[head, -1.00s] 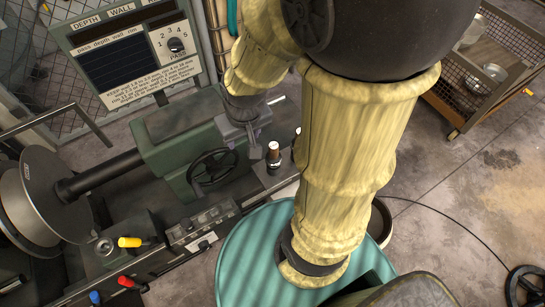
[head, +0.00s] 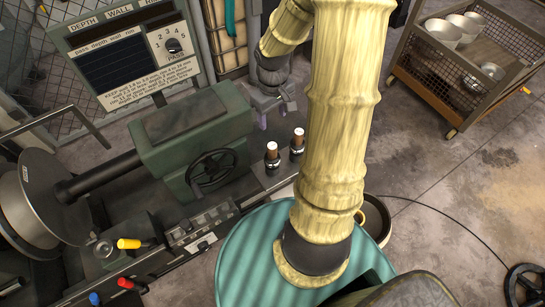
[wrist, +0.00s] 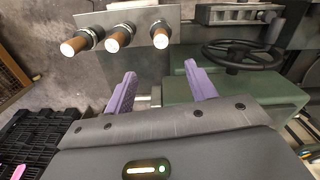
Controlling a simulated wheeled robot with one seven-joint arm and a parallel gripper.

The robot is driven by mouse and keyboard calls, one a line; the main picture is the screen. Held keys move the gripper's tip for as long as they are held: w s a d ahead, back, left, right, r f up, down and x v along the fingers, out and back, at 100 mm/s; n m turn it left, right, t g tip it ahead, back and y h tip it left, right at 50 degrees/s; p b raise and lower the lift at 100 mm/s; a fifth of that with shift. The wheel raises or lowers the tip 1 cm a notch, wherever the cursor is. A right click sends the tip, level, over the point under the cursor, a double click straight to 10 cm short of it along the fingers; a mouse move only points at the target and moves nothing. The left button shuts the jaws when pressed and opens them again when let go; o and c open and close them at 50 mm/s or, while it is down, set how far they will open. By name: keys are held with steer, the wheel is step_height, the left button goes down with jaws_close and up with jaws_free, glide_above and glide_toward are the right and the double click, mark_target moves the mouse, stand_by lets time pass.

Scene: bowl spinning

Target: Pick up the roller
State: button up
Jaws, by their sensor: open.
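Three upright tools with brown handles and pale ends stand in a metal plate in the wrist view, at left (wrist: 82,41), middle (wrist: 120,37) and right (wrist: 160,35). I cannot tell which is the roller. In the head view two of them show, a left one (head: 272,155) and a right one (head: 297,143); the third is not visible there. My gripper (head: 276,113) is open and empty, behind and apart from these tools in the head view. Its two purple fingers (wrist: 160,80) show wide apart in the wrist view, with the tools beyond and to the left.
The green lathe tailstock (head: 195,130) with its black handwheel (head: 212,174) is close left of my gripper. A bowl cart (head: 440,90) stands at right. A black pallet (wrist: 40,135) lies low in the wrist view. Bare floor is right.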

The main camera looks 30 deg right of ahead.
mark_target(272, 146)
step_height(272, 146, down, 12)
steer(key=shift+f, duration=0.1)
stand_by(0.6)
steer(key=shift+s+a+f, duration=0.1)
steer(key=shift+f, duration=0.55)
steer(key=shift+f+p, duration=0.5)
steer(key=shift+f, duration=1.5)
jaws_close()
